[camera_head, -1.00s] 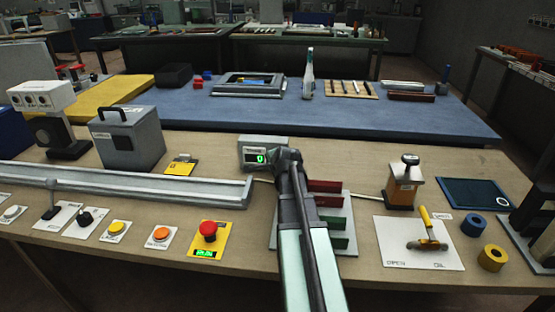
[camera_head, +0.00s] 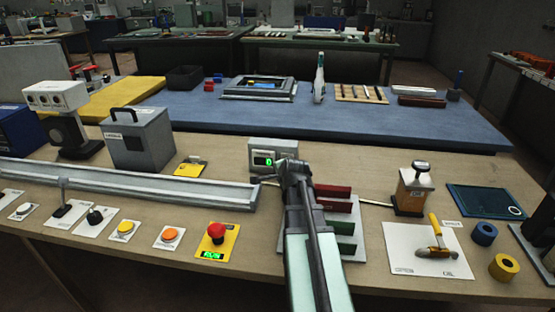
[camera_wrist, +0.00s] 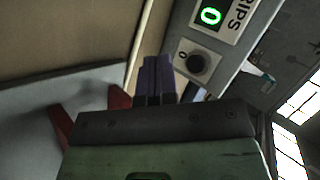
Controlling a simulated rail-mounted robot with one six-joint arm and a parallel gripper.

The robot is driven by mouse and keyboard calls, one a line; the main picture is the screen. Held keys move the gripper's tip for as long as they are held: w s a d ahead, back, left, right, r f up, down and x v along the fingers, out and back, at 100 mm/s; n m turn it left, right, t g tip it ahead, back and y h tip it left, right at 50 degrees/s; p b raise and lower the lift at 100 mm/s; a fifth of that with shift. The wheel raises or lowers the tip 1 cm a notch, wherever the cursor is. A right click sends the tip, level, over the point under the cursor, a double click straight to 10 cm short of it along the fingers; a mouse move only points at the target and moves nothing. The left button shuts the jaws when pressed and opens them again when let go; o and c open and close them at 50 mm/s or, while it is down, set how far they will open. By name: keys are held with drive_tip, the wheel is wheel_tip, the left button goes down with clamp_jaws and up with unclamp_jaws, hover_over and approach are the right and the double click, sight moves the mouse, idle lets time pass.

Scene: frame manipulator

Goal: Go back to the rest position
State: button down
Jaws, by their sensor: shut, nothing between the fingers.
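My arm rises from the bottom middle of the head view, and its end stands in front of a grey counter box (camera_head: 288,149) with a green 0. The fingers cannot be made out clearly in that view. In the wrist view my gripper (camera_wrist: 158,64) is shut, its two dark fingers side by side with nothing between them. The counter box's face (camera_wrist: 233,48) is just right of the fingertips, with a round black knob (camera_wrist: 195,62) below the green 0. No rest position is marked in these views.
A rack with red and green plates (camera_head: 345,227) stands right of my arm, partly hidden by it. A red stop button (camera_head: 216,232) is to the left. A yellow-handled lever (camera_head: 435,232) and a wooden-bodied tool (camera_head: 412,190) are to the right. A long metal rail (camera_head: 130,184) runs left.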

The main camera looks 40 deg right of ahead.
drive_tip(key=a+n+p, duration=0.1)
drive_tip(key=a, duration=0.2)
drive_tip(key=a+r+n+y+p, duration=0.1)
drive_tip(key=a, duration=0.2)
drive_tip(key=a+r+n+g+y+p, duration=0.1)
drive_tip(key=a+p, duration=0.1)
drive_tip(key=shift+w+a+n, duration=0.2)
drive_tip(key=shift+a+n, duration=0.1)
drive_tip(key=shift+a, duration=0.1)
drive_tip(key=s+a+n+g+y+p, duration=0.1)
drive_tip(key=a+n, duration=0.2)
drive_tip(key=a, duration=0.3)
drive_tip(key=s+a+r+n+g+p, duration=0.1)
drive_tip(key=s+a+n+g+p, duration=0.1)
drive_tip(key=a+n, duration=0.2)
drive_tip(key=s+a+r+n+g+y+p, duration=0.1)
drive_tip(key=a+n, duration=0.3)
drive_tip(key=a, duration=0.5)
drive_tip(key=shift+s+a+g+y+p, duration=0.3)
drive_tip(key=shift+s+a+g+p, duration=0.15)
drive_tip(key=shift+s+p, duration=0.25)
drive_tip(key=s+a+n+g+p, duration=0.1)
drive_tip(key=s+a+n+g, duration=0.2)
drive_tip(key=s+a+n, duration=0.3)
drive_tip(key=shift+a+r, duration=0.45)
drive_tip(key=shift+w, duration=0.1)
